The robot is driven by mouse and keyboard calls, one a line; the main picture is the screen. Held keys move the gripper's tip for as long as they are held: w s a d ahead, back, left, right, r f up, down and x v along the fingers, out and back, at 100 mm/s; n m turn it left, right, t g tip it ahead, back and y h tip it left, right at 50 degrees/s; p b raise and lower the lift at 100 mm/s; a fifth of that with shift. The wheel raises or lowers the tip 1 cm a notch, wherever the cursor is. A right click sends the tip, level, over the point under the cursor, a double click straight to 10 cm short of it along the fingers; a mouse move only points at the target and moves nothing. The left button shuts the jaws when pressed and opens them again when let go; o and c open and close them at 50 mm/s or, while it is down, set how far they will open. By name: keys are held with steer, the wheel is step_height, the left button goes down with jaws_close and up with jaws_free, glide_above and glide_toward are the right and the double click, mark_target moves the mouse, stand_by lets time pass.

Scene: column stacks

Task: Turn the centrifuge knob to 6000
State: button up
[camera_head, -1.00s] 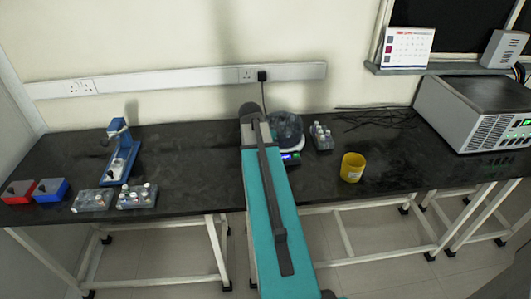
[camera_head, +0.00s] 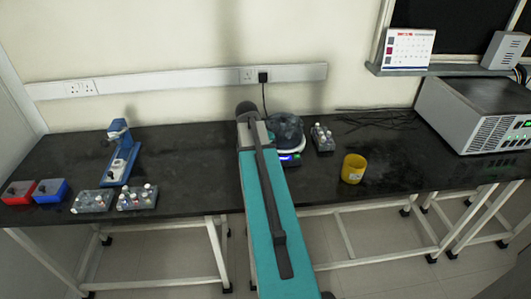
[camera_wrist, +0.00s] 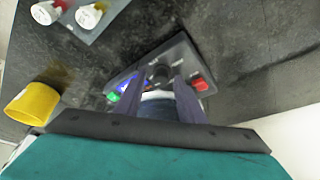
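The centrifuge (camera_head: 286,130) stands on the black bench, partly hidden behind my arm in the head view. Its lit blue display (camera_head: 290,157) shows at the front. In the wrist view its grey panel (camera_wrist: 187,58) carries a dark round knob (camera_wrist: 158,73), a green button (camera_wrist: 113,96), a red button (camera_wrist: 199,84) and a blue display (camera_wrist: 127,84) partly covered by a finger. My gripper (camera_wrist: 159,80) is open, with one finger to each side of the knob and gaps showing between. The knob's setting and the display's digits are too small to read.
A yellow cup (camera_head: 353,168) stands to the right of the centrifuge, with a tube rack (camera_head: 322,138) nearer to it. A large grey machine (camera_head: 480,115) is at the far right. Black cables lie behind the cup. More racks and boxes stand at left.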

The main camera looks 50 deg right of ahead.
steer(key=shift+a+r, duration=0.1)
stand_by(0.3)
steer(key=b+v, duration=0.2)
steer(key=v, duration=1.1)
steer(key=shift+r, duration=0.3)
stand_by(0.5)
